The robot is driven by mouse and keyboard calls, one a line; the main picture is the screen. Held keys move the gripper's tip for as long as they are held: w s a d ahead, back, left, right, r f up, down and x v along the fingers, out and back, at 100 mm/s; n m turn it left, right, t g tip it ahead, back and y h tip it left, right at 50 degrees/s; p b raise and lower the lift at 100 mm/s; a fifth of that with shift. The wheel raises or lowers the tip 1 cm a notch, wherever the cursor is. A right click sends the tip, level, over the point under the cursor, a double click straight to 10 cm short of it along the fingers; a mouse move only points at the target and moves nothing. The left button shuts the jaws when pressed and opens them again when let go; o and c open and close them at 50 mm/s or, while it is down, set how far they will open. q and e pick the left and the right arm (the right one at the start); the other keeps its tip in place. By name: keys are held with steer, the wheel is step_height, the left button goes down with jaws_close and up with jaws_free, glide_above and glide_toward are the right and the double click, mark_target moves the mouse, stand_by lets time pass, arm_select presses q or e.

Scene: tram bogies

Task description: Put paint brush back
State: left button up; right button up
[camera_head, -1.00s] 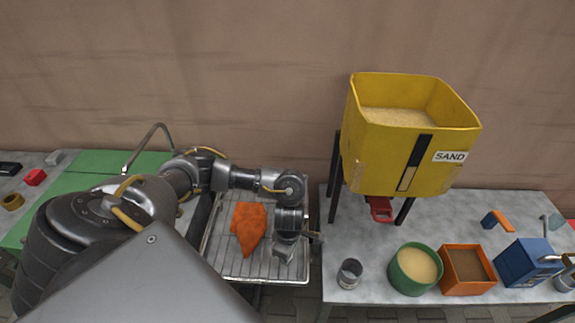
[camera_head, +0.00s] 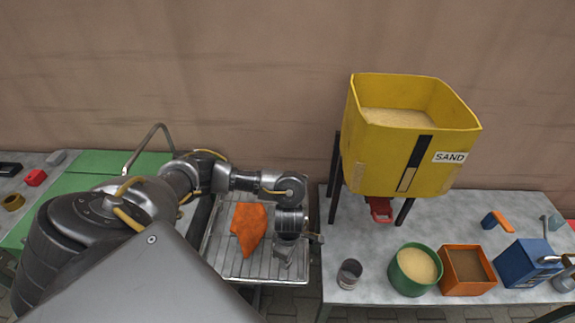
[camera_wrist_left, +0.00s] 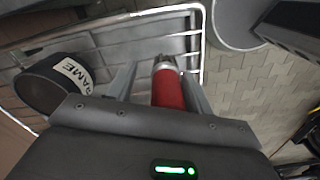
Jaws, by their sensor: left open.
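A red-handled tool with a metal collar, likely the paint brush (camera_wrist_left: 168,90), shows in the left wrist view between my left gripper's fingers. I cannot make out its bristles. My left gripper (camera_wrist_left: 162,78) is open, with a finger on each side of the red handle. In the head view my left gripper (camera_head: 285,256) points down over the right part of the wire rack tray (camera_head: 232,262), and the brush cannot be made out there. A dark round holder labelled FRAME (camera_wrist_left: 52,84) lies to the left in the wrist view.
An orange cloth (camera_head: 249,228) lies on the rack beside my left gripper. To the right, a table (camera_head: 345,225) carries a metal cup (camera_head: 349,273), a green pot (camera_head: 414,271), an orange box (camera_head: 467,270) and a blue box (camera_head: 524,262). A yellow SAND hopper (camera_head: 410,150) stands above it.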

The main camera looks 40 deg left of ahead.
arm_select(q)
step_height(320, 180, up, 12)
steer(key=shift+p, duration=0.55)
steer(key=shift+d, duration=0.1)
